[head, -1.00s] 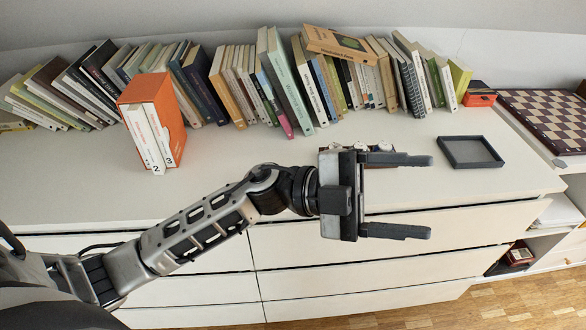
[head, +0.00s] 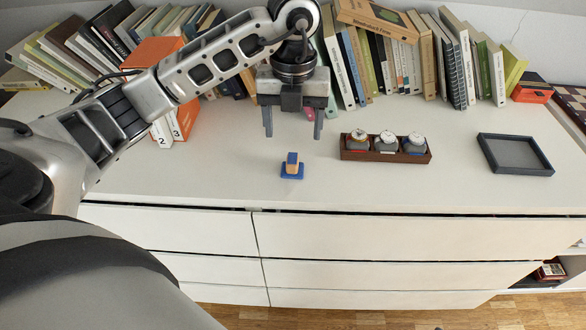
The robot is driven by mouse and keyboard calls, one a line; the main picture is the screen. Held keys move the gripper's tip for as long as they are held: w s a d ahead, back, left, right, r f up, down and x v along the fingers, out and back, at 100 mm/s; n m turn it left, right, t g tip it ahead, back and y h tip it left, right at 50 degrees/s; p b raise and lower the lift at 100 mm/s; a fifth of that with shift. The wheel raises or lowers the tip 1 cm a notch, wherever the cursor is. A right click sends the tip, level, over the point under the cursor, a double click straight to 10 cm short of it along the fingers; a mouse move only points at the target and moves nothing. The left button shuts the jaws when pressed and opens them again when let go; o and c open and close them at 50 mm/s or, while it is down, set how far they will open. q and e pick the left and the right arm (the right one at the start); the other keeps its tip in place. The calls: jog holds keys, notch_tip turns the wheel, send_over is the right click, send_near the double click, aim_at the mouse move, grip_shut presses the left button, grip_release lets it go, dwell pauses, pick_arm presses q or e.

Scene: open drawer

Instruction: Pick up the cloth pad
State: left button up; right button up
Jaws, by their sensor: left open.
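A small object with a flat blue base and a wood-coloured block topped in blue, which looks like the cloth pad (head: 291,173), sits on the white dresser top near its front middle. My left gripper (head: 292,136) is open and empty, with its fingers pointing down. In the head view its fingertips show just beyond the pad, apart from it, one to each side. Their exact height over the top is hard to tell. My right gripper is not in view.
A dark empty tray (head: 515,156) lies farther right. Leaning books (head: 449,62) and an orange slipcase (head: 183,119) line the back. The dresser top (head: 215,178) left of the pad is clear.

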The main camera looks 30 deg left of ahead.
aim_at(293, 157)
pick_arm(q)
notch_tip(293, 157, down, 3)
jog(key=shift+f, duration=0.1)
jog(key=shift+s+d+f, duration=0.1)
jog(key=shift+s+f, duration=0.05)
jog(key=shift+f, duration=1.15)
jog(key=shift+s+f, duration=0.1)
jog(key=shift+f, duration=1.2)
jog(key=c, duration=1.1)
